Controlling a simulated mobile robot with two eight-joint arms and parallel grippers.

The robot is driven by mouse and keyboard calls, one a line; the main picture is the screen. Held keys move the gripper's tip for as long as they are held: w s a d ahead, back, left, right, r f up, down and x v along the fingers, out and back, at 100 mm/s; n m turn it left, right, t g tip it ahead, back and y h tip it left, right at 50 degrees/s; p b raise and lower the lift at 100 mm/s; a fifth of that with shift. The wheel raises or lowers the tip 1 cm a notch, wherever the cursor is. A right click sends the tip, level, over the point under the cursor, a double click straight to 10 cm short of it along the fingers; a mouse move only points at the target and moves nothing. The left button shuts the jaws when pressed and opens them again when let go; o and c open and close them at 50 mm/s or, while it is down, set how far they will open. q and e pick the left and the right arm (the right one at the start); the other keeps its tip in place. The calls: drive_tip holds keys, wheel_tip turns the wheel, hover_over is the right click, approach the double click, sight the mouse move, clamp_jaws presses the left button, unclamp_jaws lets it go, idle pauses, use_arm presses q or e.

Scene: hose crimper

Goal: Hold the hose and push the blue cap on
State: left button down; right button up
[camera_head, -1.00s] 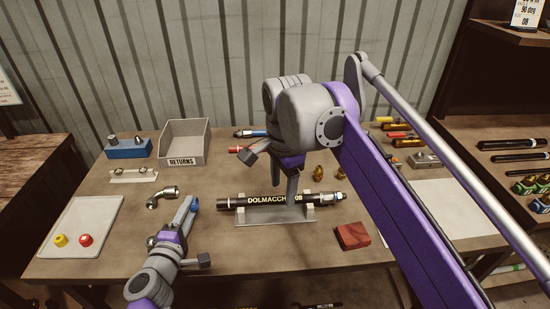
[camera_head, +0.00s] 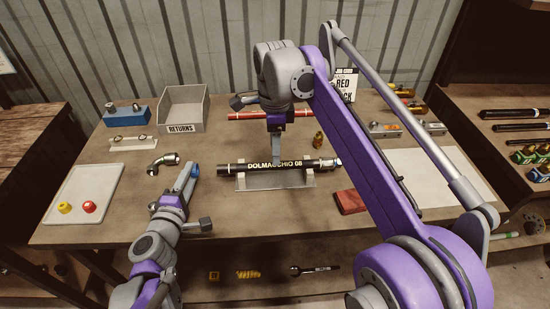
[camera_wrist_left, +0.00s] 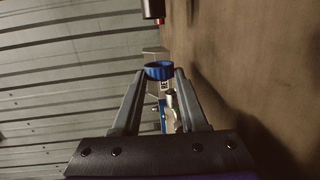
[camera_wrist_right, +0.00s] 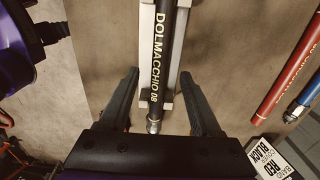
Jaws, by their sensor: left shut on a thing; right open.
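The blue cap (camera_head: 196,170) is between the fingertips of my left gripper (camera_head: 190,171), which is shut on it; the cap (camera_wrist_left: 159,70) also shows at the finger ends in the left wrist view. The black hose (camera_head: 240,168), lettered DOLMACCHIO 08, lies level in a grey cradle (camera_head: 275,182). Its bare left end faces the cap across a small gap; a metal fitting (camera_head: 331,163) is at its right end. My right gripper (camera_wrist_right: 160,75) is open, pointing down at the middle of the hose, with a finger on each side in the right wrist view. Its height over the hose is unclear.
A white tray (camera_head: 90,185) with a yellow and a red cap lies at the left. A red block (camera_head: 350,201) sits right of the cradle.

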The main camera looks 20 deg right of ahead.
drive_tip(key=shift+f, duration=2.45)
clamp_jaws()
idle(0.6)
